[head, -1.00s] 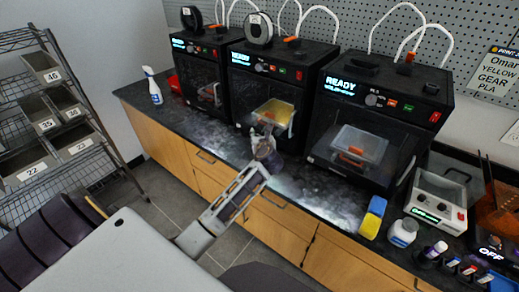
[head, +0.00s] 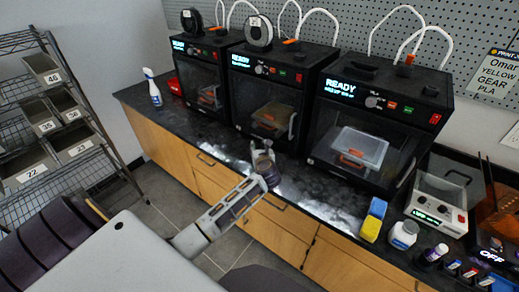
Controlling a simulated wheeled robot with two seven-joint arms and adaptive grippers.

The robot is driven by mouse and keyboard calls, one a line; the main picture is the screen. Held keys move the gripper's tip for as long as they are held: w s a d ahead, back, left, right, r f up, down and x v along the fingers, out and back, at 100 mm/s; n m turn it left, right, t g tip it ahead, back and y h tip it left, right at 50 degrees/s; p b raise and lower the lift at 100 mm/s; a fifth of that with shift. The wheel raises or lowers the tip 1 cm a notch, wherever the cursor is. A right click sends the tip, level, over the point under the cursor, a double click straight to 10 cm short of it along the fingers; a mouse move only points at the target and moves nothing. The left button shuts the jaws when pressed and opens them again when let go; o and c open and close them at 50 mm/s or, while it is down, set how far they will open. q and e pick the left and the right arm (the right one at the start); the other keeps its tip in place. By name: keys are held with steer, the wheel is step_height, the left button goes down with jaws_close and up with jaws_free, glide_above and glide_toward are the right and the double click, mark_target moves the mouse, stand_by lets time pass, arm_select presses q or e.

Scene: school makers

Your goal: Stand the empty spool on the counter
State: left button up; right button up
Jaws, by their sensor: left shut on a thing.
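My left gripper (head: 263,166) reaches in over the front edge of the counter (head: 325,191), in front of the middle printer. It is shut on a dark, rounded thing (head: 269,176), which appears to be the empty spool. The fingers and wrist hide part of it, and its tilt is hard to read. I cannot tell whether it touches the counter top. My right gripper is not in view.
Three black printers, left (head: 204,62), middle (head: 262,84) and right (head: 372,112), line the back. Other spools sit on the left (head: 191,19) and middle (head: 259,30) printers. A spray bottle (head: 153,88), a blue-yellow block (head: 373,221) and a white jar (head: 403,234) stand on the counter.

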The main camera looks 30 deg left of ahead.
arm_select(q)
steer(key=shift+f, duration=0.35)
steer(key=o, duration=1.3)
steer(key=shift+r, duration=0.25)
steer(key=shift+b+v, duration=0.4)
steer(key=shift+v, duration=5.55)
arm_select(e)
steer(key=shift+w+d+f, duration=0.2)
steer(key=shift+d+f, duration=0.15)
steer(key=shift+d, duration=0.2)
